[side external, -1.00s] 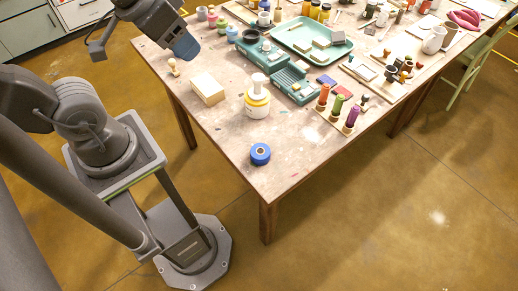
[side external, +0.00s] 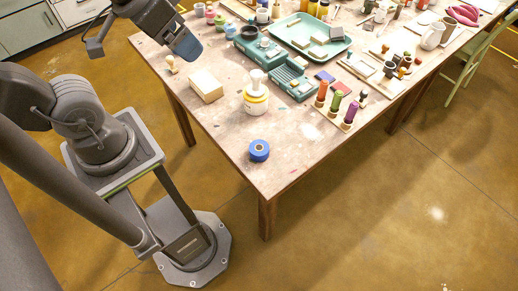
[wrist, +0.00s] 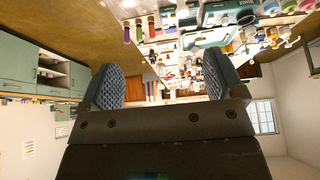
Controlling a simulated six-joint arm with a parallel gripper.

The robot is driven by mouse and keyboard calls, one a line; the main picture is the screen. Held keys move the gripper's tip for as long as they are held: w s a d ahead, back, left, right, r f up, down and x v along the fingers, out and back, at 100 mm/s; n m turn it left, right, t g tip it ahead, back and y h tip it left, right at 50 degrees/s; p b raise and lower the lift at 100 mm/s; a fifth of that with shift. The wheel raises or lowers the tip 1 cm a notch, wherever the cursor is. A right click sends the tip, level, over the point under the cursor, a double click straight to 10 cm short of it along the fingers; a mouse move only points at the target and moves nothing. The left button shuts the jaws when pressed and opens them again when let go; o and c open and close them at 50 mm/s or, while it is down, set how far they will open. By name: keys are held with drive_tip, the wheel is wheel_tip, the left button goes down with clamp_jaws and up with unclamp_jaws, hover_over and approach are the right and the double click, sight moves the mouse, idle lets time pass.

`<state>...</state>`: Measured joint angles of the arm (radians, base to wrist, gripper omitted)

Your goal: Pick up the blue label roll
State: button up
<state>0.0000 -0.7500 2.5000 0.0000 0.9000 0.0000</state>
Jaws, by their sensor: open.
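The blue label roll (side external: 259,150) lies flat on the table near its front corner, with its round core facing up. Nothing touches it. My gripper (side external: 187,46) is above the table's left edge, well to the upper left of the roll and apart from it. In the wrist view my gripper (wrist: 162,88) shows two textured fingers spread wide with nothing between them. I cannot make out the blue roll in the wrist view.
A wooden block (side external: 206,88) and a white jar with a yellow band (side external: 256,97) stand between my gripper and the roll. A rack with several coloured rollers (side external: 337,106) is to the right. The table (side external: 222,125) is clear around the roll.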

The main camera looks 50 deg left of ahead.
drive_tip(key=n+g, duration=0.5)
drive_tip(key=n, duration=1.3)
hover_over(259, 147)
drive_tip(key=f, duration=2.7)
drive_tip(key=shift+s+f, duration=0.15)
drive_tip(key=shift+s, duration=0.2)
drive_tip(key=shift+w+f, duration=0.15)
drive_tip(key=shift+f, duration=1.4)
drive_tip(key=shift+w+f, duration=0.15)
drive_tip(key=shift+f, duration=1.35)
drive_tip(key=c, duration=1)
